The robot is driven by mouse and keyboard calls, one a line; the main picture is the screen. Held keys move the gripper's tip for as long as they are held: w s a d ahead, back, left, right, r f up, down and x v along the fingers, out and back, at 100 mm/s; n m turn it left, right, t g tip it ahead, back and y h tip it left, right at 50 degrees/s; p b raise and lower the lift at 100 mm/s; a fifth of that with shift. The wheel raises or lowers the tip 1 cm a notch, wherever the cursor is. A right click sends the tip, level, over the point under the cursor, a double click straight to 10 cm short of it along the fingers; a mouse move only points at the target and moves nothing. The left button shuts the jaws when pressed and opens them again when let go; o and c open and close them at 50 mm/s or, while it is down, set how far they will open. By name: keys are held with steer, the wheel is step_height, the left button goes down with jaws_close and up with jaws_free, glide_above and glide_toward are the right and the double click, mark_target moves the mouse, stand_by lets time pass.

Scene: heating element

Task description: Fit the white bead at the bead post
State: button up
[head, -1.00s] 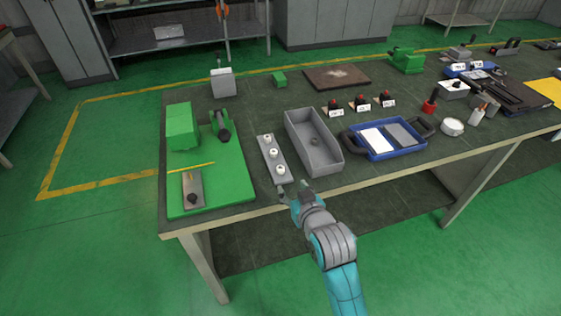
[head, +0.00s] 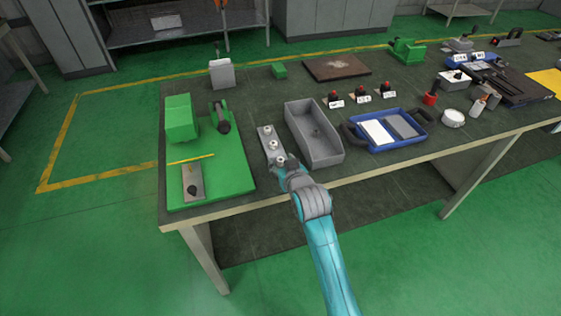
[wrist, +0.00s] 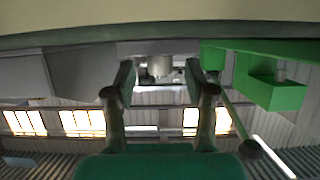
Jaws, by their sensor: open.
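A grey strip (head: 262,142) holds a row of three white beads; the far one (head: 267,130), the middle one (head: 273,145) and the near one (head: 280,160) stand on it. My gripper (head: 284,170) is at the strip's near end, close to the near bead. In the wrist view, which looks upside down, my open gripper (wrist: 160,82) has a finger on either side of a pale round piece (wrist: 158,67), probably the near bead. I cannot tell whether the fingers touch it. I cannot make out which part is the bead post.
A green board (head: 232,180) to the left carries a green block (head: 181,120), a dark-tipped green fixture (head: 221,117), a yellow rod (head: 191,159) and a metal plate with a black knob (head: 193,183). A grey bin (head: 318,145) stands close on the right, with a blue tray (head: 390,132) beyond.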

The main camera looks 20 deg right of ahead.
steer(key=shift+w+f, duration=0.15)
steer(key=shift+w, duration=0.2)
steer(key=c, duration=0.9)
